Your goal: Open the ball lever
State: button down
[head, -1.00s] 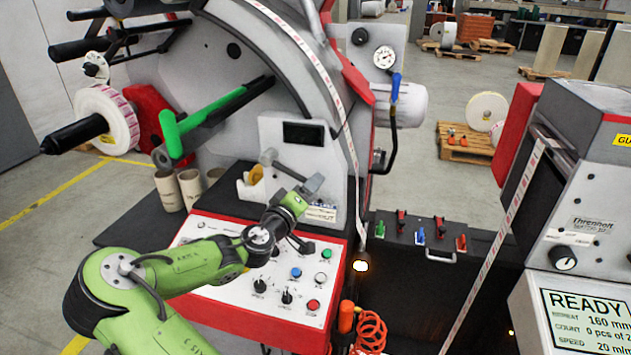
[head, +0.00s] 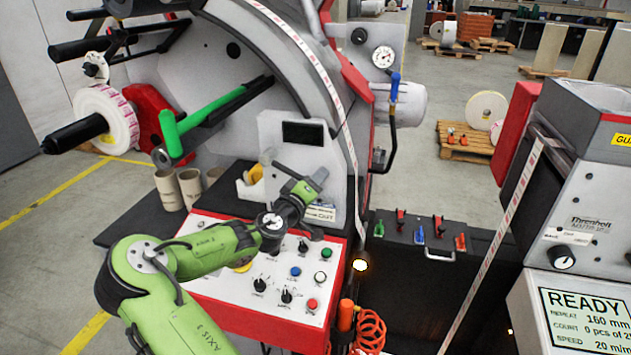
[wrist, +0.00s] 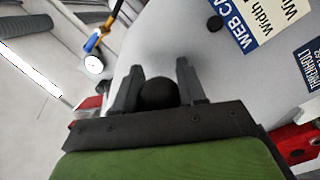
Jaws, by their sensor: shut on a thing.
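The ball of the lever (wrist: 158,93) is dark and round in the wrist view. It sits low between the two fingers of my gripper (wrist: 160,70), which is shut on it. The lever's rod cannot be made out. In the head view my gripper (head: 306,184) is in front of the machine's pale upright panel, above the control panel. There the ball and the fingertips are hidden or too small to tell.
The red-edged control panel (head: 285,285) with knobs and buttons lies below my wrist. A tape dispenser (head: 250,184) and cardboard cores (head: 190,187) stand to the left. A blue-handled lever (head: 395,86) is beside a gauge (head: 384,57).

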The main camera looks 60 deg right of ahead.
jog(key=shift+s+d+r+n+h+p, duration=0.1)
jog(key=shift+s+r+n+h+p, duration=0.15)
jog(key=shift+r+n+p, duration=0.75)
jog(key=shift+s+r+n+h+p, duration=0.15)
jog(key=shift+s+r+n+p, duration=0.15)
jog(key=shift+r+n+p, duration=1.7)
jog(key=shift+r+n, duration=0.2)
jog(key=shift+r, duration=0.45)
jog(key=c, duration=0.7)
grip_release()
jog(key=shift+o, duration=0.2)
jog(key=shift+f, duration=0.1)
jog(key=a+f+b, duration=0.1)
jog(key=a+b, duration=0.1)
jog(key=a, duration=1.3)
jog(key=shift+w+a+f, duration=0.15)
jog(key=shift+a+f, duration=0.15)
jog(key=shift+a, duration=0.1)
